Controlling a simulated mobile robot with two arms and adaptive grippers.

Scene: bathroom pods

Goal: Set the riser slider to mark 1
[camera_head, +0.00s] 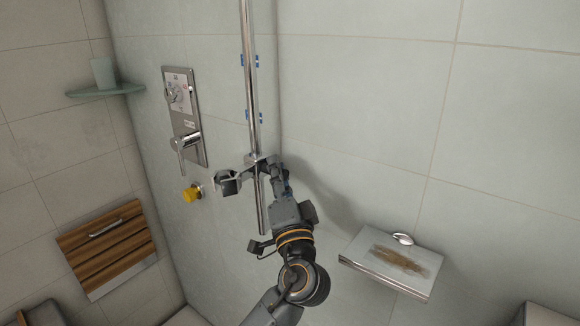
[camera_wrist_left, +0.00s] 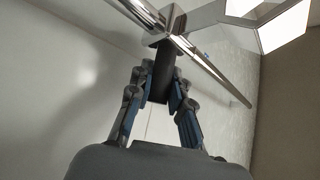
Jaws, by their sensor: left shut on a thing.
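The riser rail (camera_head: 249,80) is a chrome bar running up the tiled wall in the head view. Blue marks (camera_head: 247,116) sit beside it at two heights, both above the slider. The chrome slider (camera_head: 257,161) is on the lower part of the rail; it also shows in the left wrist view (camera_wrist_left: 168,38) with a dark handle (camera_wrist_left: 162,72). My left gripper (camera_head: 276,172) is at the slider's right side, its fingers shut on the dark handle; they show in the wrist view (camera_wrist_left: 161,97). My right gripper is not in view.
A hexagonal-faced fitting (camera_head: 228,183) sticks out left of the slider. A control panel with levers (camera_head: 183,115) and a yellow knob (camera_head: 192,193) are further left. A wall shelf (camera_head: 390,265) is at lower right, a wooden folding seat (camera_head: 107,249) at lower left, a glass shelf (camera_head: 105,90) at upper left.

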